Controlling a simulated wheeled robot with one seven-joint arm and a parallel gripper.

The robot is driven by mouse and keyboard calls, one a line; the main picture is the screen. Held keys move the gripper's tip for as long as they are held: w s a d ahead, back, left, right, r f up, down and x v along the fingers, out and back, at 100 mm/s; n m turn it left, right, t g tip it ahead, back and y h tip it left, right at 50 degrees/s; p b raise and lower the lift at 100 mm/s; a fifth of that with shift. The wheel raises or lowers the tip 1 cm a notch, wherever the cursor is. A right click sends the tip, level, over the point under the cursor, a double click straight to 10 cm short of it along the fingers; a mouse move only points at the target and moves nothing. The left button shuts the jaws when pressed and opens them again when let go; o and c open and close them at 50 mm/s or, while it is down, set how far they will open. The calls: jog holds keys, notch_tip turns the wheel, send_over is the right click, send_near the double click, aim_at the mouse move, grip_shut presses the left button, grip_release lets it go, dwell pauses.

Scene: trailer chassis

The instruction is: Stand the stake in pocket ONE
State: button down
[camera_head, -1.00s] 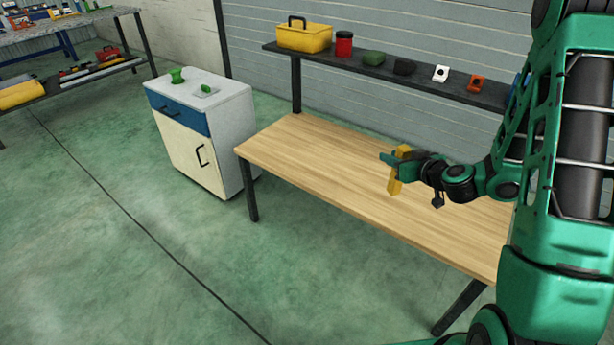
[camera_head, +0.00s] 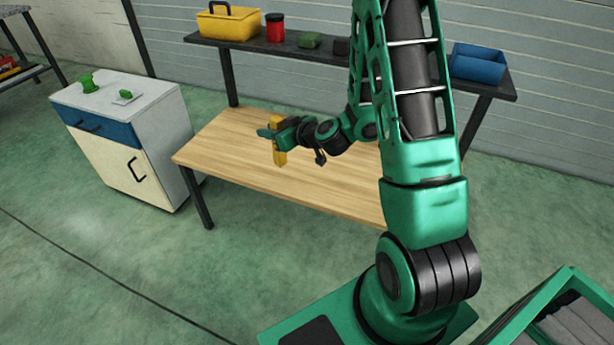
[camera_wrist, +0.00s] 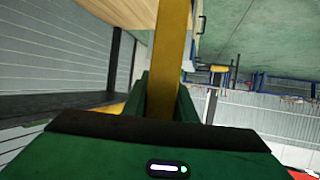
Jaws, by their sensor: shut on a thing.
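A yellow stake (camera_head: 279,150) is held upright in my gripper (camera_head: 272,134), above the wooden workbench in the head view. The wrist view shows the stake (camera_wrist: 168,60) as a yellow bar passing between the two green fingers of my gripper (camera_wrist: 162,95). The gripper is shut on it. Whether the stake's lower end touches the bench top cannot be told. I see no trailer chassis and no pocket marked ONE in these frames.
The wooden bench (camera_head: 225,148) is otherwise bare. Its rear shelf (camera_head: 340,58) holds a yellow toolbox (camera_head: 228,24), a red can (camera_head: 275,28) and a blue bin (camera_head: 477,64). A white cabinet (camera_head: 120,160) with a blue drawer stands at left. Open green floor (camera_head: 90,285) lies in front.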

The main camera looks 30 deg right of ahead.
jog(key=w+d+f+m+h, duration=0.2)
jog(key=w+d+f, duration=0.1)
jog(key=d+f, duration=0.6)
jog(key=w+d+f+m+h, duration=0.2)
jog(key=w+d+f+h, duration=0.1)
jog(key=d+f, duration=0.6)
jog(key=shift+d+f+m+t+h, duration=0.2)
jog(key=shift+f+m+t+h, duration=0.15)
jog(key=shift+f, duration=0.3)
dwell(0.7)
jog(key=shift+w, duration=0.1)
jog(key=c, duration=1.4)
grip_release()
jog(key=shift+c, duration=0.2)
